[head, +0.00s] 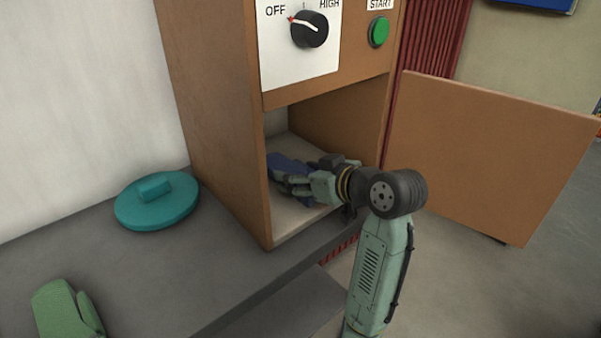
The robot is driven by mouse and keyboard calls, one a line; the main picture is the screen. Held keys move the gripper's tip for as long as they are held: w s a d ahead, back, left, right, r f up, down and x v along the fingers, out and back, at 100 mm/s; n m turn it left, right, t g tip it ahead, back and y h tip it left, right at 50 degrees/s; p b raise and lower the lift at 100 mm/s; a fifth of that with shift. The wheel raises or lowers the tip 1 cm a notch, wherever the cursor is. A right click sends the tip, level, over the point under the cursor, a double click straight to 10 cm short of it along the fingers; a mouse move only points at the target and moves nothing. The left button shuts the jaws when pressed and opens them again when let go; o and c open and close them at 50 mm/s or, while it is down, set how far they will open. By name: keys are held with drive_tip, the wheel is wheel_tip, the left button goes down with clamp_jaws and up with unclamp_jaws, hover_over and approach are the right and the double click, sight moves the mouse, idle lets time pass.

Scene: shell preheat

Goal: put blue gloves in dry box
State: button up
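The blue gloves (285,164) are inside the open wooden box (215,125), low over its pale floor (286,223). My gripper (292,181) reaches into the box from the right, with its fingers at the gloves. The fingers and the wrist hide part of the gloves. I cannot tell whether the fingers are closed on them or only beside them. I cannot tell whether the gloves rest on the floor of the box.
The box door (490,150) stands wide open on the right. A dial (309,29) and a green START button (379,32) are above the opening. A teal lid (157,200) and a green glove (66,310) lie on the grey counter (190,270) at left.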

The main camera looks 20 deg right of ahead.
drive_tip(key=o, duration=0.4)
drive_tip(key=shift+o, duration=0.2)
drive_tip(key=shift+r, duration=0.1)
drive_tip(key=shift+r, duration=0.2)
drive_tip(key=b+v, duration=0.1)
drive_tip(key=v, duration=1.1)
